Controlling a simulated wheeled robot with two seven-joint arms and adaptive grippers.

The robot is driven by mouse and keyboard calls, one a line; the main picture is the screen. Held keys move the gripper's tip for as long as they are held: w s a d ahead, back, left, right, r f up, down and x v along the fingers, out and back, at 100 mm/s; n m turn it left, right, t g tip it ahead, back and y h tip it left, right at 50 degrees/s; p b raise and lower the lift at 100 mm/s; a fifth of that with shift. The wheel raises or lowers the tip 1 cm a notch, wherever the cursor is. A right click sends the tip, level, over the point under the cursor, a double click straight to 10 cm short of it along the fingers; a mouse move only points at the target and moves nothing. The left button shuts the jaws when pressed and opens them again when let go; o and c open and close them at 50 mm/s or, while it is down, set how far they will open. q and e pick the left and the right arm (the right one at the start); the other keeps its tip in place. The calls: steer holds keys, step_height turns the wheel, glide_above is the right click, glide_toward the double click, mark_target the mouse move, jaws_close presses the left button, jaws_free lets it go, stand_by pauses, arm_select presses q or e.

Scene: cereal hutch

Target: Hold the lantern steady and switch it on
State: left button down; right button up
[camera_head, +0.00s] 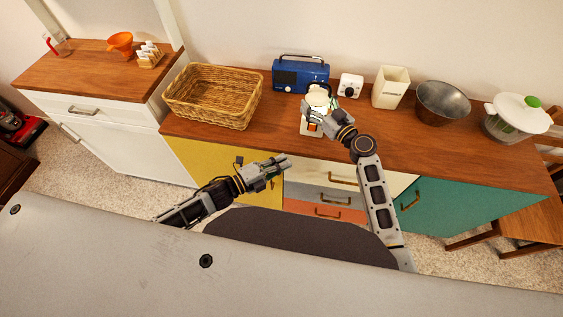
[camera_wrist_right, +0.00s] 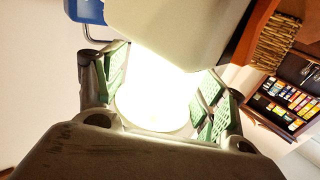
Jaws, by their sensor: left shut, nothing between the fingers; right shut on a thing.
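The lantern (camera_head: 317,97) stands on the wooden counter in front of the blue radio, with a cream top and a pale base. In the right wrist view its body (camera_wrist_right: 155,85) glows bright white between the finger pads. My right gripper (camera_head: 328,112) is shut on the lantern, with green pads on both sides of it. My left gripper (camera_head: 283,163) is shut and empty, in front of the counter's drawers, below and left of the lantern and apart from it. The lantern's switch cannot be made out.
On the counter (camera_head: 420,158) stand a wicker basket (camera_head: 213,97), a blue radio (camera_head: 300,74), a small white timer (camera_head: 351,86), a cream canister (camera_head: 390,88), a metal bowl (camera_head: 442,102) and a lidded salad spinner (camera_head: 516,116). The counter's front strip is clear.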

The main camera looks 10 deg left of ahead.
steer(key=o, duration=1.4)
steer(key=shift+s+d, duration=0.1)
steer(key=shift+v, duration=5.85)
